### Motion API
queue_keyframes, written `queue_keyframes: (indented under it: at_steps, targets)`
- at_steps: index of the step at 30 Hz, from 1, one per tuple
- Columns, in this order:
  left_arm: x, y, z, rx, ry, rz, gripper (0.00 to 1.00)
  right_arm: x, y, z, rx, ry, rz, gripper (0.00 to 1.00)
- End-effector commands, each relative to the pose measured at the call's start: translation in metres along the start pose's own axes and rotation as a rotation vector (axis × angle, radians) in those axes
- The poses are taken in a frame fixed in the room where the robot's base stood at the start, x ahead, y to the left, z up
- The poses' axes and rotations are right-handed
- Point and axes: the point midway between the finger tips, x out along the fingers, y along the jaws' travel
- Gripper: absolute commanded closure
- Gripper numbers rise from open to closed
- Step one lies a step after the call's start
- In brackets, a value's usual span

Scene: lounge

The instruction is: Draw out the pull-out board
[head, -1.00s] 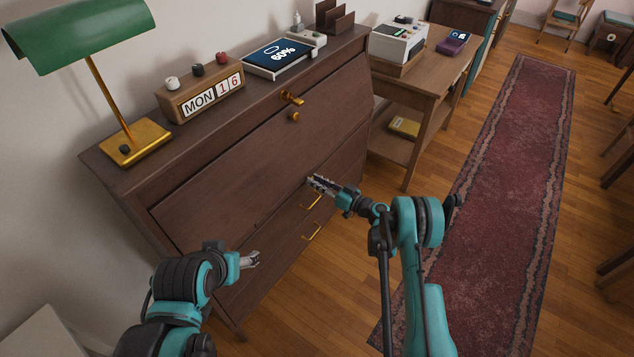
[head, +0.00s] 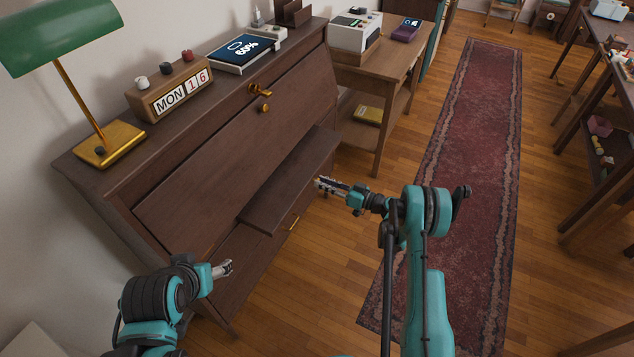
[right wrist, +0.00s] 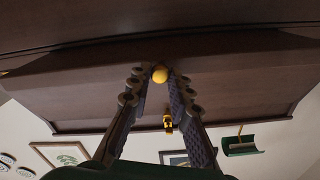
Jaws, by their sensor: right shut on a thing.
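The dark wooden pull-out board (head: 285,190) juts from the front of the bureau (head: 190,215), below its closed sloping front. It is level and well out. My right gripper (head: 320,183) is at the middle of the board's front edge, shut on the board by its front. In the right wrist view the fingers of this gripper (right wrist: 158,90) reach up the picture, and a round brass knob (right wrist: 160,74) shows between their tips. What exactly the fingertips touch is hidden in the head view. My left gripper (head: 226,268) is empty, beside the lower left of the bureau; its jaw gap is unclear.
A brass key (head: 260,90) and knob (head: 264,108) are on the sloping front. A side table (head: 385,75) stands to the right. The floor before the board is clear, with a red rug (head: 465,150).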

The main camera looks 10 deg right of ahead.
Motion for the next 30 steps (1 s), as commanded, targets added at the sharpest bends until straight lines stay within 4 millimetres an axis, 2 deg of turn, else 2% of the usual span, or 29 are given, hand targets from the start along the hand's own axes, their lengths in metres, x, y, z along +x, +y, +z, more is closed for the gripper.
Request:
queue_keyframes:
  at_steps: [5,6,8,16,20,23,30]
  targets:
    - [0.000,0.000,0.000,0.000,0.000,0.000,0.35,-0.003,0.001,0.002,-0.001,-0.004,0.002,1.00]
    - [0.000,0.000,0.000,0.000,0.000,0.000,0.35,-0.003,0.001,0.002,-0.001,-0.004,0.002,0.73]
    - [0.000,0.000,0.000,0.000,0.000,0.000,0.35,-0.003,0.000,0.002,-0.001,-0.004,0.002,0.60]
    - [0.000,0.000,0.000,0.000,0.000,0.000,0.35,-0.001,0.000,0.001,-0.001,-0.003,0.001,0.60]
    - [0.000,0.000,0.000,0.000,0.000,0.000,0.35,-0.009,0.001,0.001,-0.001,-0.002,0.002,0.60]
    - [0.000,0.000,0.000,0.000,0.000,0.000,0.35,-0.024,0.001,0.001,-0.001,-0.002,0.005,0.60]
    - [0.000,0.000,0.000,0.000,0.000,0.000,0.35,-0.078,0.001,0.001,-0.001,-0.001,0.006,0.60]
